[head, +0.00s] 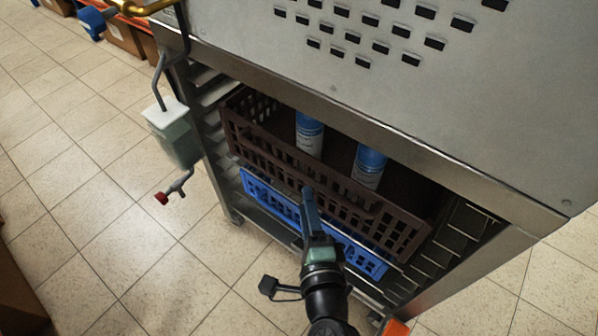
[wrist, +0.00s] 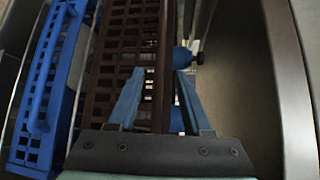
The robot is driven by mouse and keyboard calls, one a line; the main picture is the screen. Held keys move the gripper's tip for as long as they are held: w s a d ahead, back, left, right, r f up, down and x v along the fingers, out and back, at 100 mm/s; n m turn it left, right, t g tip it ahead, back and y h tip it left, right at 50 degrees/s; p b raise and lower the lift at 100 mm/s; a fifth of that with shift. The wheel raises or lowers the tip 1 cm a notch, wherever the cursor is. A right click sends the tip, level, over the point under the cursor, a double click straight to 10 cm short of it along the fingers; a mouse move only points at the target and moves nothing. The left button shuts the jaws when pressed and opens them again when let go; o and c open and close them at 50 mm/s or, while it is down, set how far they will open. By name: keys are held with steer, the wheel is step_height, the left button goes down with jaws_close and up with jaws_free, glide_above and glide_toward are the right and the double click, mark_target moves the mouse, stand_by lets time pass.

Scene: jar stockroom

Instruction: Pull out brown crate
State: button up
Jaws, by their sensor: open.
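The brown crate (head: 262,141) sits in the metal rack on runners, above a blue crate, and holds two blue-and-white cylinders (head: 309,135). In the wrist view the brown crate's slotted wall (wrist: 125,60) and rim run up the picture. My gripper (head: 308,192) is in front of the brown crate's front wall. Its two blue fingers (wrist: 158,80) are open, one on each side of the crate's rim in the picture. I cannot tell whether either finger touches the rim.
The blue crate (head: 258,189) is on the runners just below. The rack's metal top panel (head: 350,85) overhangs the crates. A green-and-white container (head: 172,130) hangs at the rack's left. Open tiled floor (head: 110,200) lies to the left.

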mark_target(299, 172)
steer(key=x, duration=0.9)
steer(key=shift+b, duration=0.4)
jaws_close()
stand_by(0.9)
